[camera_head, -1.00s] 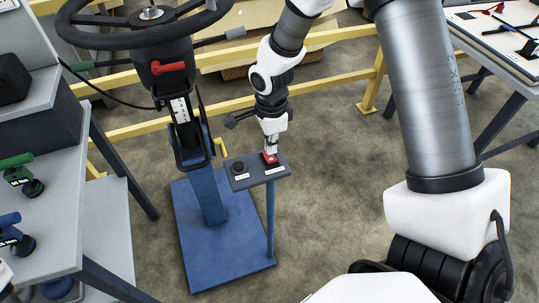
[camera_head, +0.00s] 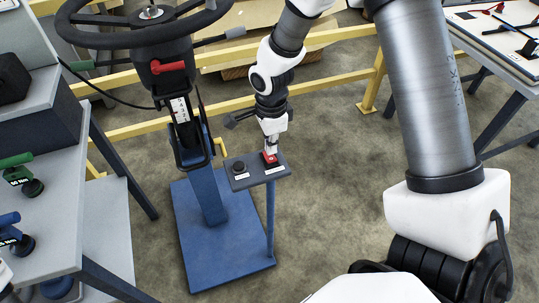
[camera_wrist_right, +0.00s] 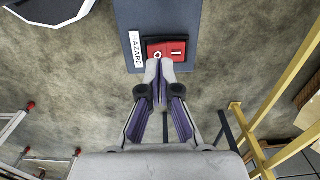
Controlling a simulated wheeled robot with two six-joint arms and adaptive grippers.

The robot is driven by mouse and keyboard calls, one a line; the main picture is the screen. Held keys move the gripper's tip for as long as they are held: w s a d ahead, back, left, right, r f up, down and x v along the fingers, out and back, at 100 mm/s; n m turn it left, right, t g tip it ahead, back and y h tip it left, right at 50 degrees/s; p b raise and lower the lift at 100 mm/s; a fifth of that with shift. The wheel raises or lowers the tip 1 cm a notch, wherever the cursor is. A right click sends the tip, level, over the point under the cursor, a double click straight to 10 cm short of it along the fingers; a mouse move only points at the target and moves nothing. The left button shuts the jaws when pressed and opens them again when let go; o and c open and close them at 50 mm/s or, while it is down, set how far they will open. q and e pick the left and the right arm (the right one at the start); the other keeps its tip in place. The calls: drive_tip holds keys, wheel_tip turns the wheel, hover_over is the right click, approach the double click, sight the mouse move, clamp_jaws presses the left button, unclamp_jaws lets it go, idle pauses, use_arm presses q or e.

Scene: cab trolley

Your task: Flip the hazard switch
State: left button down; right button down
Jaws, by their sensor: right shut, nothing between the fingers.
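The hazard switch (camera_head: 270,158) is a red rocker on the small grey panel (camera_head: 242,182) beside the steering column. In the right wrist view the red hazard switch (camera_wrist_right: 177,50) carries a circle mark at its left and a bar mark at its right, with a HAZARD label (camera_wrist_right: 136,50) beside it. My right gripper (camera_head: 270,150) is shut and empty, pointing down over the switch. In the right wrist view its fingertips (camera_wrist_right: 159,64) are at the switch's near edge, by the circle mark; I cannot tell whether they touch.
A black round knob (camera_head: 239,168) sits left of the switch on the same panel. The steering wheel (camera_head: 145,20) and column stand close at the left. A yellow rail (camera_head: 325,82) runs behind. A grey table (camera_head: 95,200) with torque-labelled tools is at the left.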

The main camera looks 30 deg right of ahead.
sight(271, 158)
drive_tip(key=shift+f+b, duration=1.15)
drive_tip(key=shift+f, duration=0.4)
idle(0.5)
drive_tip(key=shift+r, duration=0.1)
wheel_tip(271, 158, up, 7)
drive_tip(key=p, duration=0.6)
idle(0.3)
